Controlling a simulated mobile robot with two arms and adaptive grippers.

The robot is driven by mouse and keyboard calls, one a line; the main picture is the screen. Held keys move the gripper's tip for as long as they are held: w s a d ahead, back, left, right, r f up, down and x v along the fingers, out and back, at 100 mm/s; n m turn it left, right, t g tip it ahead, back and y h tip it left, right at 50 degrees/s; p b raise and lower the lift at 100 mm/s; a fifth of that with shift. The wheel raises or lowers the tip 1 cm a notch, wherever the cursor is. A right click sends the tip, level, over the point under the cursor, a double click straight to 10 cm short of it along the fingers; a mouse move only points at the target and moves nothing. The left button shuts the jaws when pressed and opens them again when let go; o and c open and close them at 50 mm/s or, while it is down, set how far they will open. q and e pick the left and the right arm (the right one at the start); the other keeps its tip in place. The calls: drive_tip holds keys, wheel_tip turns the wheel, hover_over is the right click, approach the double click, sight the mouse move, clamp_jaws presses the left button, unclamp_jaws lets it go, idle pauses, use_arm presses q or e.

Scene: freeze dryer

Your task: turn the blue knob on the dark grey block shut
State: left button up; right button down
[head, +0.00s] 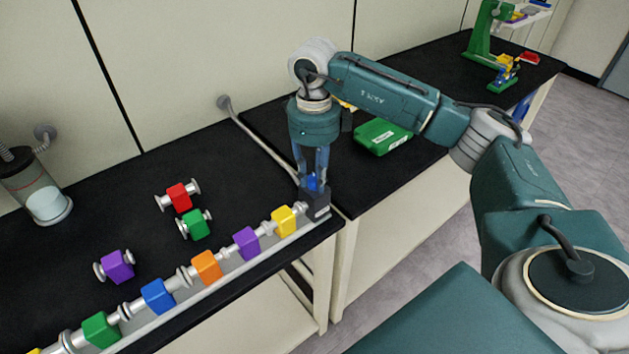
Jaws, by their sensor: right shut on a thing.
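The dark grey block (317,207) sits at the right end of a row of coloured valve blocks, near the right edge of the black bench. The blue knob (313,184) is on top of the block, partly hidden by fingers. My right gripper (313,181) points straight down from above, its fingers on either side of the knob and shut on it. How far the knob is turned cannot be told. My left gripper is not in view.
The row includes yellow (284,221), purple (246,242), orange (207,266), blue (158,296) and green (101,329) blocks. Loose red (179,197), green (195,225) and purple (117,266) pieces lie behind it. A glass vessel (47,203) stands left. A green case (383,136) is on the far bench.

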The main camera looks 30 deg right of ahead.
sight(313, 177)
drive_tip(key=n, duration=0.1)
drive_tip(key=n+b, duration=0.1)
drive_tip(key=n, duration=0.1)
drive_tip(key=shift+w+r, duration=0.15)
drive_tip(key=shift+w, duration=0.05)
drive_tip(key=shift+n+b, duration=0.6)
drive_tip(key=shift+n, duration=0.7)
drive_tip(key=shift+r, duration=0.1)
drive_tip(key=c, duration=1.5)
unclamp_jaws()
drive_tip(key=shift+c, duration=0.2)
drive_tip(key=shift+o, duration=0.4)
drive_tip(key=shift+a, duration=0.1)
drive_tip(key=shift+s, duration=0.1)
wheel_tip(313, 177, up, 12)
